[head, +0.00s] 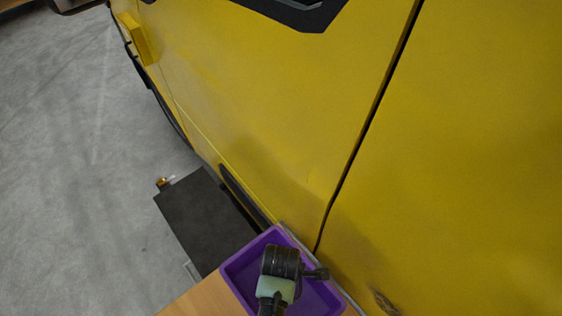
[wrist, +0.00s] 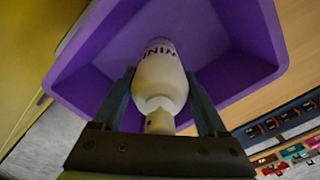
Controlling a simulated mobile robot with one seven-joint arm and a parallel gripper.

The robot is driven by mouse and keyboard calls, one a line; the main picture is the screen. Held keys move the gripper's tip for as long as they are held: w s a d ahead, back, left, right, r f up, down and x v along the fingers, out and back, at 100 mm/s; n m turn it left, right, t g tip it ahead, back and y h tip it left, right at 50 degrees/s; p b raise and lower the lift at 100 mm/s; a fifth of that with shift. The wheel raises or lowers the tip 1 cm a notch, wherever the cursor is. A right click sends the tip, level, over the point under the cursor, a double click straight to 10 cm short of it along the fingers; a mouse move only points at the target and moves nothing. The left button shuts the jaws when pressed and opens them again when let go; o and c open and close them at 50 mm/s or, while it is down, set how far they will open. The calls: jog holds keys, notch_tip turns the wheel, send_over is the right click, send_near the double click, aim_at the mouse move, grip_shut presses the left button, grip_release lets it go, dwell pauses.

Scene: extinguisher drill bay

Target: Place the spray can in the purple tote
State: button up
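The spray can (wrist: 160,82) is cream-white with dark lettering and a purplish far end. In the wrist view it sits between the two fingers of my gripper (wrist: 160,74), which appear to touch its sides. The purple tote (wrist: 255,45) opens behind the can, which points toward its floor. I cannot tell whether the can touches that floor. In the head view the tote (head: 318,298) stands at the bottom, and my wrist is over it. The can and fingertips are hidden there.
The tote stands on a wooden surface (head: 200,300) close beside a large yellow vehicle (head: 300,120). A dark box-like thing (head: 207,218) lies beyond it, with grey floor (head: 80,150) open at left. Several small coloured items (wrist: 290,155) show at the wrist view's lower right.

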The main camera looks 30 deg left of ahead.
jog(key=o, duration=0.3)
jog(key=shift+o, duration=0.2)
notch_tip(320, 180, up, 12)
jog(key=shift+r+b, duration=0.2)
jog(key=shift+b, duration=0.2)
jog(key=shift+s+f, duration=0.1)
dwell(0.4)
